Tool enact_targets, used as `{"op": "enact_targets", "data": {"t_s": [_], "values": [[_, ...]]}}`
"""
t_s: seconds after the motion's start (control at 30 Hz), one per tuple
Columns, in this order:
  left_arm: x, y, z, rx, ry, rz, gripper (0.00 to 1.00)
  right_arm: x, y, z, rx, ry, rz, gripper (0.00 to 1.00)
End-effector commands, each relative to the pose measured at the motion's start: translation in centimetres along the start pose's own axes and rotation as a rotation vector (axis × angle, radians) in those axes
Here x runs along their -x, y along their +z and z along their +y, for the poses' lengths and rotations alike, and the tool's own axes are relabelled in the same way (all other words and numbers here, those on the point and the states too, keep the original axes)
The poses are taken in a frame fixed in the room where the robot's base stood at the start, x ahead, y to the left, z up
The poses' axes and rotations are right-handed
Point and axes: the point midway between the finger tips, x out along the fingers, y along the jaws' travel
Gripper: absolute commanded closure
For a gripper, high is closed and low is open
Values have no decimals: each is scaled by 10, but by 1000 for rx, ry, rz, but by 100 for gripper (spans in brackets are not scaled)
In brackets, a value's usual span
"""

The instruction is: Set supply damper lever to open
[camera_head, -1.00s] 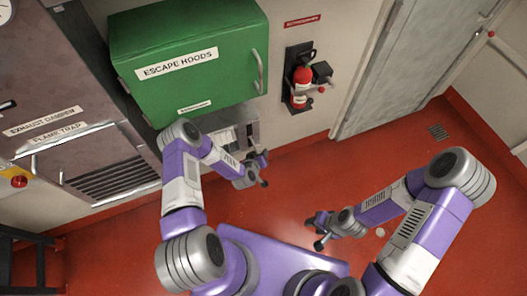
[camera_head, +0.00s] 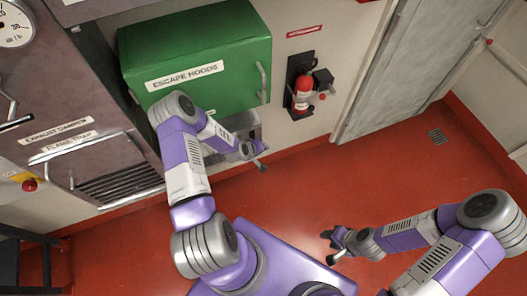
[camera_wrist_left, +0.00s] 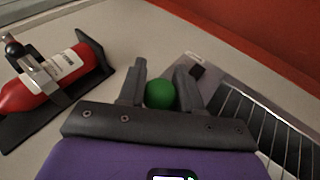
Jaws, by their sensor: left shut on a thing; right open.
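A green ball knob (camera_wrist_left: 160,94) sits between the two dark fingers of my left gripper (camera_wrist_left: 160,76) in the left wrist view. The gripper is shut on this knob. The knob looks like a lever's end, but its shaft is hidden and no supply damper label is readable. In the head view my left gripper (camera_head: 262,157) is beside the grey wall unit (camera_head: 243,124) below the green cabinet; the knob cannot be made out there. My right gripper (camera_head: 329,247) is open and empty above the red floor, away from the wall.
The green escape hoods cabinet (camera_head: 205,50) hangs above my left forearm. A red extinguisher (camera_head: 303,92) is mounted right of it. The exhaust damper and flame trap panel (camera_head: 100,150) is at left. The red floor (camera_head: 390,150) at right is clear.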

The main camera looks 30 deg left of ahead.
Motion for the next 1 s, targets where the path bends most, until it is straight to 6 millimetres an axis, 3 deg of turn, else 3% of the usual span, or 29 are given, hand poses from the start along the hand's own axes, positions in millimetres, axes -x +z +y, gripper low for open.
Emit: {"op": "enact_targets", "data": {"t_s": [0.1,0.67,0.7,0.83,1.0], "values": [[2,-12,8,-15,13,23,100,0,0,0,0,0,0,57],[3,-16,12,-21,18,28,100,0,0,0,0,0,0,57],[3,-16,12,-21,18,28,64,0,0,0,0,0,0,57],[3,-15,11,-19,16,26,44,0,0,0,0,0,0,57],[3,-12,8,-14,11,20,42,0,0,0,0,0,0,57]]}}
